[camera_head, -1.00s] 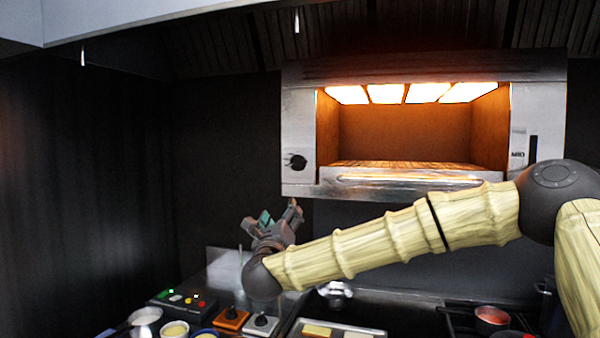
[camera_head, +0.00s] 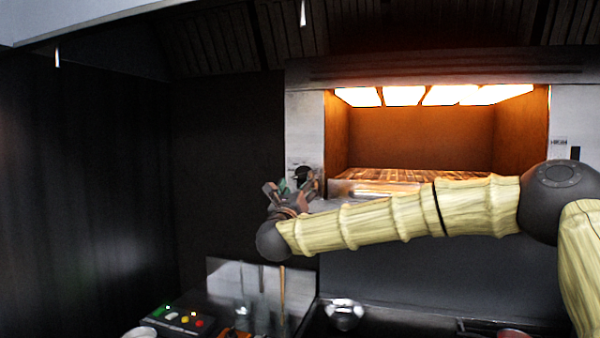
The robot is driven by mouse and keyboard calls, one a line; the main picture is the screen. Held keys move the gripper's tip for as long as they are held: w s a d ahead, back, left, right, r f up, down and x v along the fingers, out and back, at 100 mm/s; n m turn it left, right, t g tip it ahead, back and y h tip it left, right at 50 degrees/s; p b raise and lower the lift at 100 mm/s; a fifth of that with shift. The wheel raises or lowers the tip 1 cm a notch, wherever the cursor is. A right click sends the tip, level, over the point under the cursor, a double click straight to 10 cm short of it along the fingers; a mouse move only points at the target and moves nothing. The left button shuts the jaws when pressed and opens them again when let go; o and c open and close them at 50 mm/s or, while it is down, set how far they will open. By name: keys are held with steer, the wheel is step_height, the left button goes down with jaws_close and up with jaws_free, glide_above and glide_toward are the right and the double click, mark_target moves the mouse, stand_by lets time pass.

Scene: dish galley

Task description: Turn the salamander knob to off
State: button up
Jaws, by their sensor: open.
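The salamander (camera_head: 306,125) is a steel wall unit with its heating panels (camera_head: 432,95) glowing orange over a rack. Its dark round knob (camera_head: 303,173) is on the left front panel, partly hidden behind my gripper. My gripper (camera_head: 290,185) is open, its fingers pointing up just in front of and below the knob. I cannot tell whether a finger touches the knob. The knob's pointer position is not readable.
My arm crosses below the salamander opening. A small control box with coloured buttons (camera_head: 180,321) stands at lower left. A shiny metal bowl (camera_head: 344,313) sits below the arm. The dark wall at left is clear.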

mark_target(300, 177)
steer(key=shift+w+d+r+p, duration=0.1)
steer(key=shift+w+r+p, duration=0.2)
steer(key=shift+w+r, duration=0.3)
steer(key=shift+w+d+r+p, duration=0.1)
steer(key=shift+w+r+p, duration=0.3)
steer(key=shift+w+f, duration=0.1)
steer(key=shift+w, duration=0.55)
steer(key=shift+s, duration=0.15)
steer(key=shift+c, duration=0.6)
steer(key=c, duration=0.9)
